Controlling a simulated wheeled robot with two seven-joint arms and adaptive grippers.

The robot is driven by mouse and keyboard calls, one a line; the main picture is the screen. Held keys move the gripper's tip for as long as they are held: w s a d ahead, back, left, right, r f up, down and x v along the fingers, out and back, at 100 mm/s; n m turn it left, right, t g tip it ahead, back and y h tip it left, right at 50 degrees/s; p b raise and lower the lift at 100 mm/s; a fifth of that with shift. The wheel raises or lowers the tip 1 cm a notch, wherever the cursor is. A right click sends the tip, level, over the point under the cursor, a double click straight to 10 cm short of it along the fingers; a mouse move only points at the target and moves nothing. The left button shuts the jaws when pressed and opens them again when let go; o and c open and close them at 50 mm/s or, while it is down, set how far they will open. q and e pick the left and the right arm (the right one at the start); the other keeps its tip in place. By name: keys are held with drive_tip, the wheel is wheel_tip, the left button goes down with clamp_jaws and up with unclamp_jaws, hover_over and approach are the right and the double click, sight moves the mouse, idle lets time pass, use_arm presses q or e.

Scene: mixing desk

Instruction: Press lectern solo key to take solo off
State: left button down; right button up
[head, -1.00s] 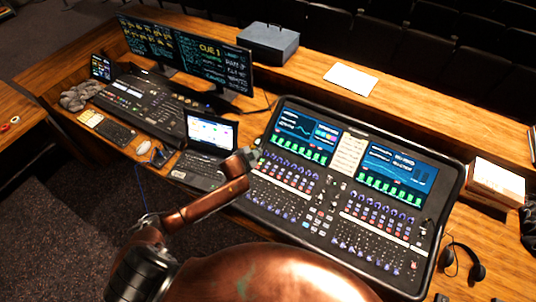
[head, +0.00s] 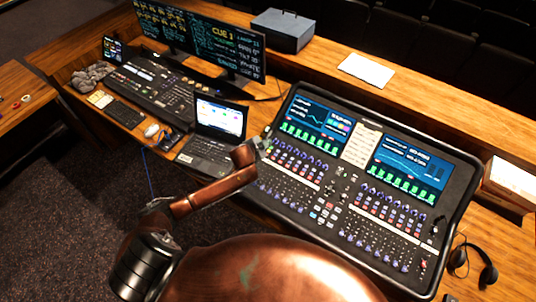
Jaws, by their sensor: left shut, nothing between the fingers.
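The mixing console (head: 330,215) fills the middle and right, with two lit screens, a white label strip (head: 361,148) between them and rows of small coloured keys and faders. The lectern solo key cannot be told apart at this size. My left gripper (head: 262,146) is shut and empty. It is at the console's left edge, beside the left screen (head: 312,121) and the upper end of the left key rows. Whether its tip touches a key cannot be told. My right gripper is not in view.
A laptop (head: 214,128) stands just left of my gripper. A lighting desk (head: 150,85) and two monitors (head: 215,40) are farther left. A grey box (head: 283,30) and white paper (head: 366,70) lie on the back ledge. Headphones (head: 472,262) lie at lower right.

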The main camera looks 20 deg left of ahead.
sight(269, 151)
use_arm(q)
wheel_tip(269, 151, down, 4)
drive_tip(key=shift+w+r+b, duration=0.1)
drive_tip(key=shift+r+b, duration=0.1)
drive_tip(key=shift+b, duration=1.05)
drive_tip(key=shift+w+f, duration=0.15)
drive_tip(key=shift+f, duration=0.4)
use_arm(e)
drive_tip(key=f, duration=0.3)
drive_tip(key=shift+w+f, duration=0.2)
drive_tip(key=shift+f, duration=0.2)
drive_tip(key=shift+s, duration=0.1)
use_arm(q)
drive_tip(key=shift+f, duration=0.1)
drive_tip(key=shift+f, duration=0.3)
drive_tip(key=shift+f+b, duration=0.25)
drive_tip(key=shift+b, duration=0.1)
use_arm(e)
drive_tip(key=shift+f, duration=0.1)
use_arm(q)
drive_tip(key=shift+r+p, duration=0.7)
drive_tip(key=shift+p, duration=0.2)
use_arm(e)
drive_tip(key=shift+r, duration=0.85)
